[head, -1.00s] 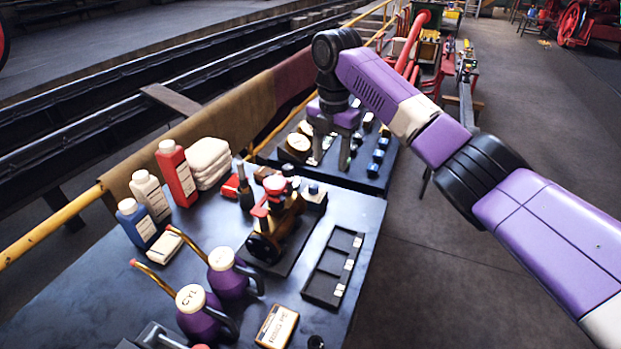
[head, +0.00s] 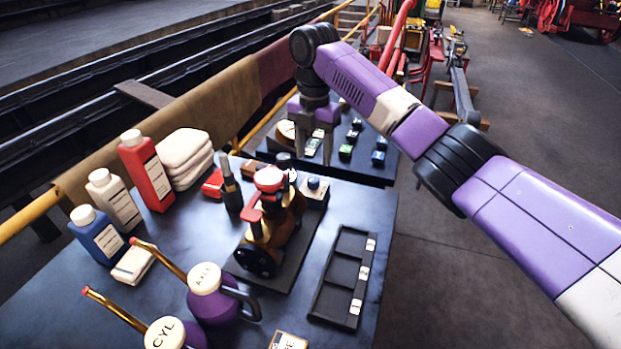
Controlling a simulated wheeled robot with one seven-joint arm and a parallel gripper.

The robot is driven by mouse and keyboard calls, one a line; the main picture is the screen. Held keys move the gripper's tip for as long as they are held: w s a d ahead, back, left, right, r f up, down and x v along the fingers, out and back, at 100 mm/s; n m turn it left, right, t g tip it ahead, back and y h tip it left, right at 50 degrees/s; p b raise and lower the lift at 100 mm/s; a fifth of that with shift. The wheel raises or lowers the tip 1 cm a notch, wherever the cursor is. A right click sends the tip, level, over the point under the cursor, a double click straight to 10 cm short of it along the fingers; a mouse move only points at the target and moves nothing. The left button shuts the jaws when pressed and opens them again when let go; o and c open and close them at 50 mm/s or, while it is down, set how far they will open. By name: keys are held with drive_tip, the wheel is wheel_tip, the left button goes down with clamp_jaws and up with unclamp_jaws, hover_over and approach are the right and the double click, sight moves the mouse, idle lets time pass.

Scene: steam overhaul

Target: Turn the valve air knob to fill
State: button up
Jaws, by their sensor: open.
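My gripper (head: 314,150) points down at the near edge of the far dark bench (head: 376,172), beyond the nearer table. Its two fingers are apart, with nothing seen between them. Small green and blue blocks (head: 379,158) stand on that bench to the right of the gripper. A round cream-topped thing (head: 286,130) is just left of it, partly hidden by the gripper. I cannot pick out the valve air knob or any fill marking at this size.
The near table (head: 205,235) holds a small engine model (head: 272,225), a black compartment tray (head: 340,275), purple oil cans (head: 212,296), bottles (head: 145,170) and folded cloths (head: 185,155). A yellow rail (head: 30,218) runs along the left. Open floor (head: 450,270) lies to the right.

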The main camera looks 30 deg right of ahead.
sight(314, 179)
wheel_tip(314, 179, down, 8)
drive_tip(key=shift+r+p, duration=0.25)
drive_tip(key=shift+p, duration=0.2)
clamp_jaws()
